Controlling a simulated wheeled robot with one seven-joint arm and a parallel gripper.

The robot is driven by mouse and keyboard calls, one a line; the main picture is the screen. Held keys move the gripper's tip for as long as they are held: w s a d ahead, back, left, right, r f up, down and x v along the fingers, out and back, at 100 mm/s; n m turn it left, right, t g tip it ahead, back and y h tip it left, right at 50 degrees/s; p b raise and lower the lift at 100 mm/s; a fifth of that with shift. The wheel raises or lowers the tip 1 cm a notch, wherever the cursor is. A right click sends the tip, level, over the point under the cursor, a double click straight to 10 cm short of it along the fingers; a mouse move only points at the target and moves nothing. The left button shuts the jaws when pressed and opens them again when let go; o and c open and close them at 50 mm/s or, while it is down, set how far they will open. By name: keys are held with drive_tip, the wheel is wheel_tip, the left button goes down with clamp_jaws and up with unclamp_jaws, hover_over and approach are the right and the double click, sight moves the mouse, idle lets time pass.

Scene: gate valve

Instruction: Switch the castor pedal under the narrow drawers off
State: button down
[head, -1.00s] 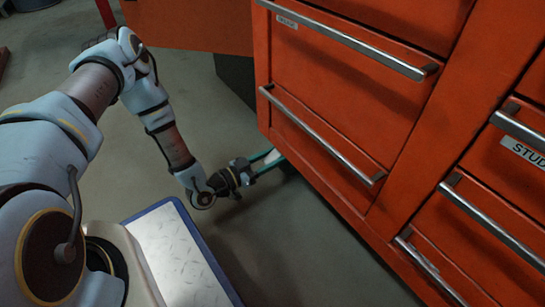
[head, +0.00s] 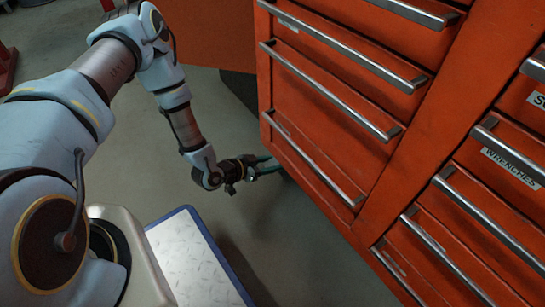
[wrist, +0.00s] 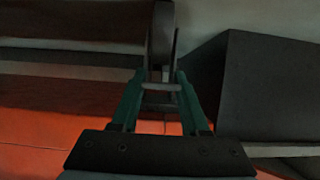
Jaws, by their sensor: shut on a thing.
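The castor wheel (wrist: 162,32) stands ahead of my fingertips in the wrist view, dark and edge-on. My gripper (wrist: 161,78) has teal fingers that converge just below the wheel. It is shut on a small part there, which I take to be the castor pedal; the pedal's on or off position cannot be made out. In the head view my gripper (head: 272,165) reaches low under the left end of the orange drawer cabinet (head: 345,215), and the castor and pedal are hidden there.
Long metal drawer handles (head: 335,93) stick out from the cabinet front above my gripper. A dark block (wrist: 270,90) stands right of the wheel in the wrist view. Bare floor (head: 290,245) lies in front of the cabinet.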

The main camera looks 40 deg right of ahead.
drive_tip(key=shift+a+r+y+p, duration=0.1)
drive_tip(key=shift+a+y+p, duration=0.05)
drive_tip(key=shift+y+p, duration=0.2)
drive_tip(key=shift+c, duration=2)
unclamp_jaws()
drive_tip(key=p+v, duration=0.4)
drive_tip(key=v, duration=0.6)
drive_tip(key=shift+a+r, duration=0.2)
drive_tip(key=shift+a, duration=0.1)
drive_tip(key=shift+w, duration=0.1)
